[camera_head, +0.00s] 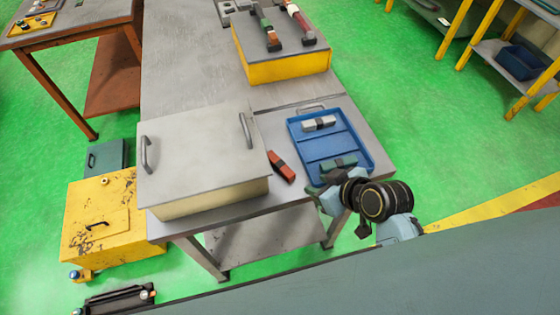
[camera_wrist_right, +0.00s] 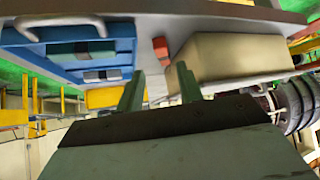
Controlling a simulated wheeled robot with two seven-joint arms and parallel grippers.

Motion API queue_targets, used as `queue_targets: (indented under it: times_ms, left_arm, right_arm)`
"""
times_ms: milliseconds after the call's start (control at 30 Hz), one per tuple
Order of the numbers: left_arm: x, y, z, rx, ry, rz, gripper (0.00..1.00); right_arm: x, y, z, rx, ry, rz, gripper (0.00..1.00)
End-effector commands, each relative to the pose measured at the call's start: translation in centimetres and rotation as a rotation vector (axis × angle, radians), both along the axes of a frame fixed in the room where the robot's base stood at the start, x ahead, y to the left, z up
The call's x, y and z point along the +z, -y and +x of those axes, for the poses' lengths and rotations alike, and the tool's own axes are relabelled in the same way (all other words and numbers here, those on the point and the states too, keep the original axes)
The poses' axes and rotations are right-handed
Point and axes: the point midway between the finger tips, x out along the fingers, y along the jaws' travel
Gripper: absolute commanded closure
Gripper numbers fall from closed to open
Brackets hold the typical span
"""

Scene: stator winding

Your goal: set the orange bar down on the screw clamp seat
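The orange bar (camera_head: 282,167), with a dark middle band, lies on the grey table between the pale box and the blue tray. In the right wrist view its orange end (camera_wrist_right: 161,48) shows beyond the fingertips. My right gripper (camera_head: 316,188) is by the table's front edge, below and right of the bar and apart from it. In the wrist view its fingers (camera_wrist_right: 158,85) stand apart with nothing between them. I cannot surely identify the screw clamp seat; a yellow block (camera_head: 288,68) with two clamp-like bars on its grey top stands at the back. My left gripper is not in view.
The blue tray (camera_head: 364,143) holds a pale bar (camera_head: 319,123) and a green bar (camera_head: 338,163), close to my right gripper. The large pale box (camera_head: 200,150) with handles blocks the table's left front. The table (camera_head: 185,60) is bare behind it.

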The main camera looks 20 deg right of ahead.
Motion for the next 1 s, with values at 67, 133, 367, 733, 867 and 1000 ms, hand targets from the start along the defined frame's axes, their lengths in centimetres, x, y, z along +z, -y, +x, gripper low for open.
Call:
queue_targets:
  times_ms: [67, 133, 367, 733, 867, 1000]
  left_arm:
    - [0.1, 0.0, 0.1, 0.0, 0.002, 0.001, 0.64]
    - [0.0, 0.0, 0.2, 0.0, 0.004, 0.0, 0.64]
    - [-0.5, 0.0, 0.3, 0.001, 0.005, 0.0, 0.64]
    - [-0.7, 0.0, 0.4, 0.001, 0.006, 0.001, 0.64]
    - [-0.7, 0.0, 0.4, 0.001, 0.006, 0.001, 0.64]
    - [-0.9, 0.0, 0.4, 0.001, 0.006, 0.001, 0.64]
  right_arm:
    - [0.5, -0.1, 0.3, 0.005, 0.009, 0.002, 0.64]
    - [-0.1, -0.4, 1.0, 0.005, 0.012, 0.002, 0.64]
    - [-3.2, -1.7, 3.8, 0.006, 0.011, 0.003, 0.64]
    - [-5.4, -2.6, 5.9, 0.005, 0.012, 0.0, 0.64]
    - [-6.4, -3.1, 7.1, 0.004, 0.012, 0.002, 0.64]
    - [-7.8, -3.6, 8.3, 0.005, 0.011, 0.001, 0.64]
